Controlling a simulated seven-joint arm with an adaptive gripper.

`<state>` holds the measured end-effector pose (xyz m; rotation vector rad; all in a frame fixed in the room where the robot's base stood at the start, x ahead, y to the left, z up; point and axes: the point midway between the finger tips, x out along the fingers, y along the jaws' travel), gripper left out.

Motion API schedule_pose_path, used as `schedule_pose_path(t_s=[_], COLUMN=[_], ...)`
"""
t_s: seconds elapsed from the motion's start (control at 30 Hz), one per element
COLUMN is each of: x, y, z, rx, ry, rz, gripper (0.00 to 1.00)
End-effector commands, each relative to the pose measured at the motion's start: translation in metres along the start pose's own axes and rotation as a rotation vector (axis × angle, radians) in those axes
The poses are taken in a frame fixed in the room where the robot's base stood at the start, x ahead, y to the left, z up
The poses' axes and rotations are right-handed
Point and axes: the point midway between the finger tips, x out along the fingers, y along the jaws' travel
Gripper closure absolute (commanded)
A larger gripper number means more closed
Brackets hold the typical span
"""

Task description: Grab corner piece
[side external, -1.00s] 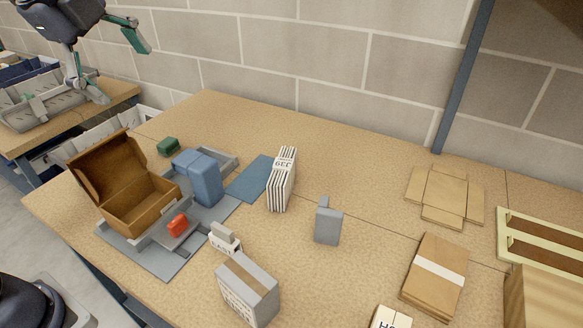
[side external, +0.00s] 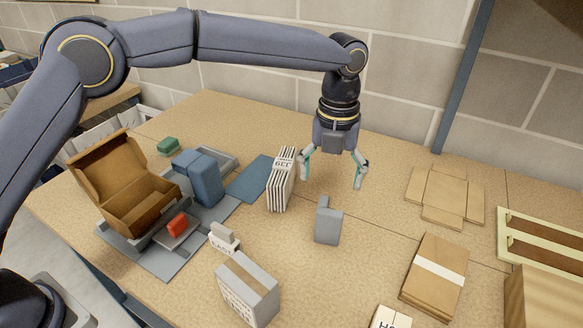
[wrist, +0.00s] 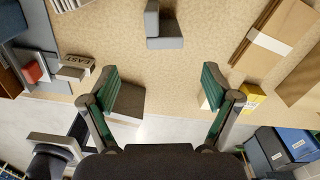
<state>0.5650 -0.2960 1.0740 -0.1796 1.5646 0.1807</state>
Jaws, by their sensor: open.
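A grey L-shaped block, which looks like the corner piece (side external: 326,226), stands upright on the tabletop near the middle of the side view. In the wrist view the corner piece (wrist: 165,42) is at the top centre, ahead of the fingertips. My gripper (side external: 333,176) points down, open and empty, above the table and behind the corner piece in the side view. In the wrist view my gripper (wrist: 160,82) shows its two green-lined fingers wide apart with nothing between them. It does not touch the corner piece.
A stack of white cards (side external: 281,181) stands left of the corner piece. A grey box (side external: 248,291) is at the front, beside a small EAST block (side external: 223,239). An open cardboard box (side external: 139,203) is at left; flat brown cardboard (side external: 437,274) lies right. Tabletop around the corner piece is bare.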

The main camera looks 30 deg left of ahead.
Motion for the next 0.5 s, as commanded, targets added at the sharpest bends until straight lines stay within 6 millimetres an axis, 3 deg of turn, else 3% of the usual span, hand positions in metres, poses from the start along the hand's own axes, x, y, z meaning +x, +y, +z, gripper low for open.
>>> schedule_pose_path(t_s=[0.23,0.5], x=[0.057,0.081], y=[0.000,-0.001], z=[-0.001,0.000], rx=[0.001,-0.001], ry=[0.001,0.000], rz=[0.002,0.000], gripper=[0.12,0.12])
